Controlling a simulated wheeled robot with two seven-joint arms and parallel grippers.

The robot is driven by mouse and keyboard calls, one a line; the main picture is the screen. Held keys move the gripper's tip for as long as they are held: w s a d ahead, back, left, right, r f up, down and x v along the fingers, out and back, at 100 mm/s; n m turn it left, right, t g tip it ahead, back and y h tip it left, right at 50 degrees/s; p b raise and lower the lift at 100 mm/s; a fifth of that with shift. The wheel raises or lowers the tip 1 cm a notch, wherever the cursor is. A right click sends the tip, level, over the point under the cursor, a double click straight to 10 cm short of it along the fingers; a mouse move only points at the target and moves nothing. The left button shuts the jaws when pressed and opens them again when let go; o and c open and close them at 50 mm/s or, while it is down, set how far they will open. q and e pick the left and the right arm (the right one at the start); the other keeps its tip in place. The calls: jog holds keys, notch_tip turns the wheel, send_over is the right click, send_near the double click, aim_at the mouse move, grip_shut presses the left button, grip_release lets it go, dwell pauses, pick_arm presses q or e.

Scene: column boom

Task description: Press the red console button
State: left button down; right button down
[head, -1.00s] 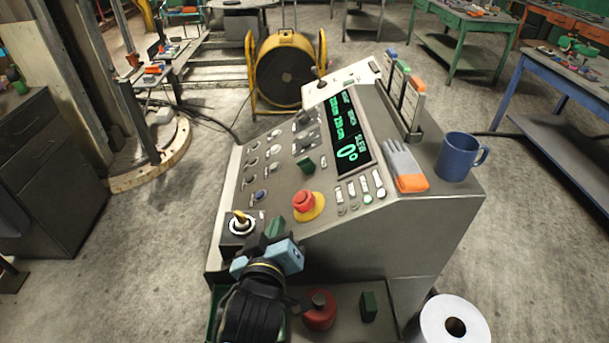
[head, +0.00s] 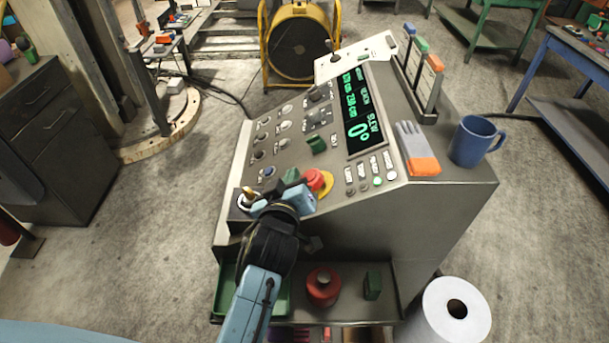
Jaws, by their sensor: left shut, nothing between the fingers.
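The red console button (head: 315,178) is a mushroom-shaped button on a yellow base, low on the sloping panel of the grey console (head: 440,215). My left gripper (head: 291,180) is shut and empty, close to the left of the red button. Its blue body covers part of the yellow base in this view. I cannot tell whether the fingertips touch the button. My right gripper is not in view.
A green switch (head: 317,144), a joystick (head: 249,195) and several knobs are on the panel nearby. A shelf below holds a red object (head: 323,286).

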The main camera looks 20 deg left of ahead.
aim_at(311, 178)
pick_arm(q)
jog(key=w+f, duration=0.2)
jog(key=w, duration=0.1)
jog(key=w+f, duration=0.1)
jog(key=shift+w+d, duration=0.2)
jog(key=shift+d, duration=0.05)
jog(key=shift+w+d+f, duration=0.1)
jog(key=shift+d+f, duration=0.4)
jog(key=shift+f, duration=0.15)
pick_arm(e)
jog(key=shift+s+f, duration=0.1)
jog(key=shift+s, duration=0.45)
